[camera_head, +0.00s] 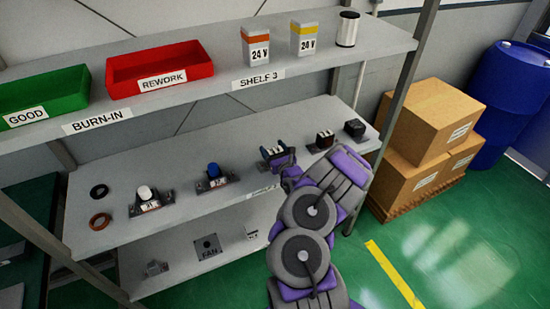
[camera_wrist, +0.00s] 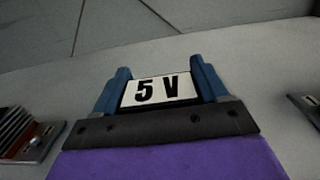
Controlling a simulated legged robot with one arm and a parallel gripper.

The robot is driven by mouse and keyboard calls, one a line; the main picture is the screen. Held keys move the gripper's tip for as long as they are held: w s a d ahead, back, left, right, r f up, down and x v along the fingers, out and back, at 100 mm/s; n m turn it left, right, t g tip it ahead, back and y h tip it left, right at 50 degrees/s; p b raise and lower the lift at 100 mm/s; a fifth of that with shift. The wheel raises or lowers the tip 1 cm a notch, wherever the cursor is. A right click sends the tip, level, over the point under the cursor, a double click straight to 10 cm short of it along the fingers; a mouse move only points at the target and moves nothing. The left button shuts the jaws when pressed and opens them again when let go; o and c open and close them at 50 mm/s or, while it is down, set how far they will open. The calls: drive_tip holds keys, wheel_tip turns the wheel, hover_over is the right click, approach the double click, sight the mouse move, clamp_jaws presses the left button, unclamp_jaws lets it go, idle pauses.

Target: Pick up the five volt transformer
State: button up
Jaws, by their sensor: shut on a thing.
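The five volt transformer (camera_wrist: 158,91) shows its white "5 V" label in the wrist view, framed left and right by blue uprights. In the head view it is a small dark block (camera_head: 272,152) on the middle shelf, partly hidden by my gripper. My gripper (camera_head: 281,160) reaches it from the front right and is shut on it. I cannot tell whether the transformer is clear of the shelf surface.
On the middle shelf (camera_head: 120,235), a white-topped part (camera_head: 145,197) and a blue-topped part (camera_head: 214,175) stand left; two dark blocks (camera_head: 324,141) (camera_head: 355,128) stand right. The upper shelf (camera_head: 210,95) overhangs the back.

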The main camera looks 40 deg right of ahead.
clamp_jaws()
drive_tip(key=shift+d+r, duration=0.1)
